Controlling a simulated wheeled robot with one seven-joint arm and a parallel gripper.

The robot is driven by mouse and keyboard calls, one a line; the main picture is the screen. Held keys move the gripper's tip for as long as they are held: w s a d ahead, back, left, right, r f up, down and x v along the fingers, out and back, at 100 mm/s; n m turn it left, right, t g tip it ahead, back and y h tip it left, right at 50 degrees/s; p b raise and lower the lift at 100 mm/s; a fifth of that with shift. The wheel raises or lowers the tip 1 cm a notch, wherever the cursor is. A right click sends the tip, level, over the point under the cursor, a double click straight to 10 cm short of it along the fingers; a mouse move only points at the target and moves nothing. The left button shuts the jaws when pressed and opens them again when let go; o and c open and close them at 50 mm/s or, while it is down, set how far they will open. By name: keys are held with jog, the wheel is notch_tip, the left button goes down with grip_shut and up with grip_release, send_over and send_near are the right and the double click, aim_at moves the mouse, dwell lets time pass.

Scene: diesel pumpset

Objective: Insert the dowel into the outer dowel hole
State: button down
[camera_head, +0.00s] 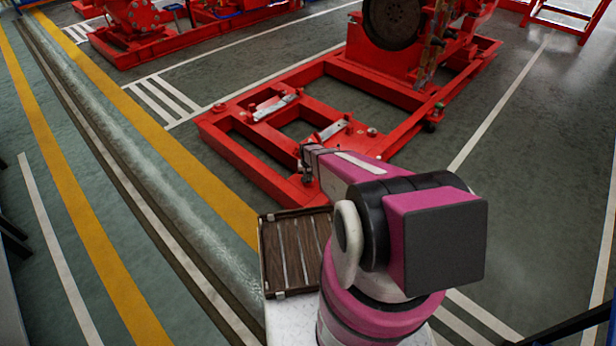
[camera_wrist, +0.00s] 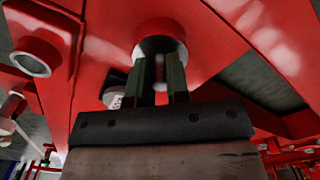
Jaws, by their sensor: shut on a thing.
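My gripper (camera_wrist: 160,85) shows in the wrist view with its two dark green fingers close together, shut on the dowel. The dowel is mostly hidden between the fingers and I cannot make out its shape. The fingertips overlap a round, pale-faced opening (camera_wrist: 160,43) in the red frame; I cannot tell whether the dowel is inside it. A second round boss with a grey face (camera_wrist: 31,64) stands at the upper left of that view. In the head view my gripper (camera_head: 306,166) is small and partly hidden by my arm, at the near end of the red base frame (camera_head: 235,150).
A dark slatted tray (camera_head: 268,262) lies beside my arm. Pale metal parts (camera_head: 272,108) lie on the red frame. The pumpset's large dark wheel (camera_head: 392,22) stands at the far end. The striped floor to the left is open.

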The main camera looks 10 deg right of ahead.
jog(key=c, duration=1)
grip_release()
notch_tip(320, 180, up, 11)
jog(key=shift+f, duration=0.1)
jog(key=s+r, duration=0.7)
jog(key=r, duration=0.1)
jog(key=s+r+n, duration=0.1)
jog(key=s+r, duration=0.6)
jog(key=r, duration=0.2)
jog(key=s+r+n, duration=0.1)
jog(key=s+r, duration=0.6)
jog(key=r, duration=0.1)
jog(key=shift+s+r, duration=0.1)
jog(key=shift+r, duration=0.25)
